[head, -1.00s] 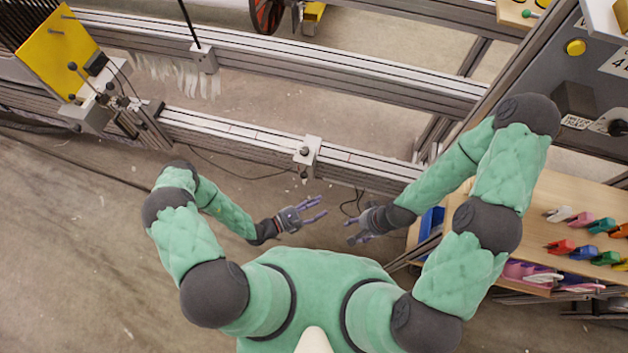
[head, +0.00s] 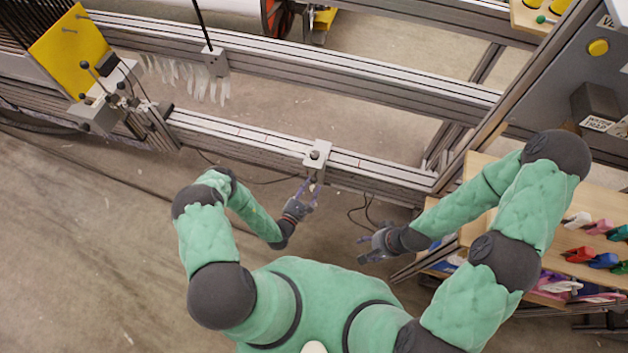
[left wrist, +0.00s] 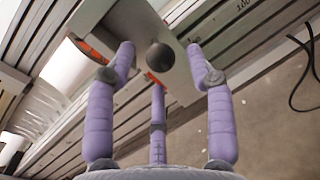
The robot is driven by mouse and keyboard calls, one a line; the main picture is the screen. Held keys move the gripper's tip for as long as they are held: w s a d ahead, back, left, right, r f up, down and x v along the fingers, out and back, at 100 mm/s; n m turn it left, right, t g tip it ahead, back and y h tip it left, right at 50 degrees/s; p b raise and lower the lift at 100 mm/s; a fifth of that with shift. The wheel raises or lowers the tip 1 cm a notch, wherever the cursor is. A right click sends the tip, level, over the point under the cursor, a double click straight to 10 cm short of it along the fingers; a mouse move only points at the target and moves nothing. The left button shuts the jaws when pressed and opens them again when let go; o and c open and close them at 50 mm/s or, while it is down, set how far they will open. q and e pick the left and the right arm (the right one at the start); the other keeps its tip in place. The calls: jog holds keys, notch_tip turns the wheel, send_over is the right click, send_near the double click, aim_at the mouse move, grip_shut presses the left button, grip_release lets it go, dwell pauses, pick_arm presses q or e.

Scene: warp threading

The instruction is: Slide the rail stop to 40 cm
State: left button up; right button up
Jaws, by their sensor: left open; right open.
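The rail stop (head: 317,156) is a light grey block with a dark round knob, seated on the near aluminium rail (head: 243,137). My left gripper (head: 308,186) is just below the stop on the near side, fingers pointing up towards it, open. In the left wrist view the stop (left wrist: 148,22) and its dark knob (left wrist: 162,57) show between the spread purple fingers (left wrist: 160,80); I cannot tell whether any finger touches. Scale marks show on the rail in that view, but the reading at the stop is unclear. My right gripper (head: 372,246) is open and empty, below the rail.
A far rail (head: 350,80) runs parallel, carrying another grey block (head: 215,62) with a black rod. A yellow plate (head: 68,45) and knobbed mechanism stand at left. A wooden shelf (head: 490,200) with coloured clips is at right. Black cables hang below the rail.

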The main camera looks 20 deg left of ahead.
aim_at(314, 179)
pick_arm(q)
jog(key=shift+b+x, duration=0.45)
jog(key=shift+x, duration=1.5)
grip_shut()
